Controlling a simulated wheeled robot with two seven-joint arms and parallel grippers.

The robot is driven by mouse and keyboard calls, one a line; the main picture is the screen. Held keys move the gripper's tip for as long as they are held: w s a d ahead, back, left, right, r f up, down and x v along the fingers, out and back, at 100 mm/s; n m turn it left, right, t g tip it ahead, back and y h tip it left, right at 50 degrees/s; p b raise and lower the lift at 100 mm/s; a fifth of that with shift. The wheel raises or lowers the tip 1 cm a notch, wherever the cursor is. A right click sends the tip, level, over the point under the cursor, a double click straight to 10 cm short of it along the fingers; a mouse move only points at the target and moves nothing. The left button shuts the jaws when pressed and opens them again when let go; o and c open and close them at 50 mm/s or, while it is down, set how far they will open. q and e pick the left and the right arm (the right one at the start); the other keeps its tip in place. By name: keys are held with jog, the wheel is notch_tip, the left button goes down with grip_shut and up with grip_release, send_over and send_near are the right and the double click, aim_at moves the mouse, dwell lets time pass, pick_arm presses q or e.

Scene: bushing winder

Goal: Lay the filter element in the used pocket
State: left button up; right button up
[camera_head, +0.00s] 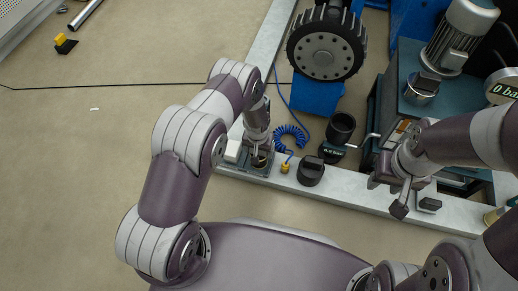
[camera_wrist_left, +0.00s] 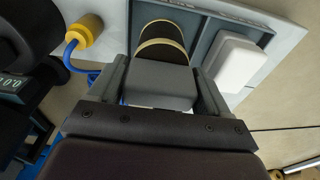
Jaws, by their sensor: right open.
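The filter element (camera_wrist_left: 160,45) is a dark cylinder with tan bands and a grey block at its near end. It is at the tray's (camera_wrist_left: 205,45) left pocket in the left wrist view; I cannot tell whether it touches the floor. My left gripper (camera_wrist_left: 163,85) has its fingers against both sides of the grey block. In the head view my left gripper (camera_head: 257,150) points down over the tray, hiding most of the element. A white block (camera_wrist_left: 238,62) lies in the other pocket. My right gripper (camera_head: 400,200) is open, above the rail at the right.
A yellow-ended blue coiled hose (camera_head: 286,167) lies right of the tray. A dark knob (camera_head: 311,171) and a black cup with a display (camera_head: 340,130) stand further right. A large black wheel (camera_head: 326,50) is behind. The floor at left is mostly clear.

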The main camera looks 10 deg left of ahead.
pick_arm(q)
jog(key=shift+o, duration=1.1)
jog(key=shift+r, duration=0.1)
jog(key=r+p, duration=0.2)
jog(key=r, duration=0.2)
jog(key=s+r+p, duration=0.1)
jog(key=r+p, duration=0.2)
jog(key=r, duration=0.1)
jog(key=r+p, duration=0.3)
jog(key=r, duration=0.1)
jog(key=shift+s, duration=0.2)
jog(key=s+a+r, duration=0.2)
jog(key=s+r, duration=0.2)
jog(key=r, duration=0.7)
jog(key=s+a+r, duration=0.1)
jog(key=s+r, duration=0.3)
jog(key=r, duration=0.7)
jog(key=s+a+r, duration=0.1)
jog(key=s+r, duration=0.4)
jog(key=s, duration=0.5)
jog(key=shift+a+r, duration=0.15)
jog(key=shift+r, duration=0.1)
